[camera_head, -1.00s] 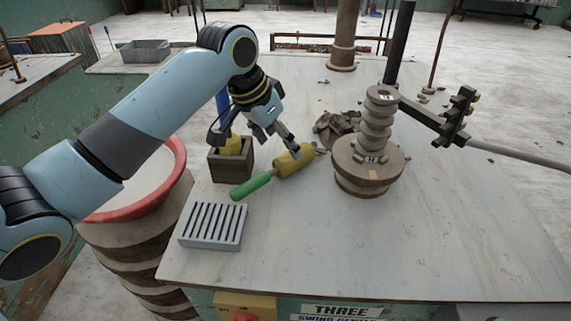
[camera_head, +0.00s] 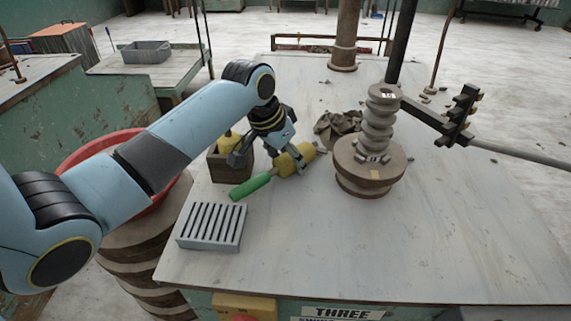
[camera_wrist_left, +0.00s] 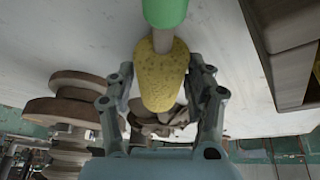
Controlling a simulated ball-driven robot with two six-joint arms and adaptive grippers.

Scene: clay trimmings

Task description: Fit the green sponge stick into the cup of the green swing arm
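The sponge stick lies on the table, with a green handle (camera_head: 250,187) and a yellow sponge head (camera_head: 284,164). In the left wrist view the yellow head (camera_wrist_left: 160,75) lies between the two fingers of my left gripper (camera_wrist_left: 161,80), with the green handle (camera_wrist_left: 165,10) beyond. The fingers stand close on both sides of the head; firm contact is not clear. In the head view my left gripper (camera_head: 291,160) is low over the head and hides part of it. My right gripper is out of view. I cannot make out a green swing arm or its cup.
A dark box (camera_head: 231,166) with a yellow piece stands just left of the gripper. A grey slotted block (camera_head: 212,227) lies in front. A stacked clay-coloured column on a round base (camera_head: 369,164) stands right, with a crumpled cloth (camera_head: 338,126) behind. The right front table is clear.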

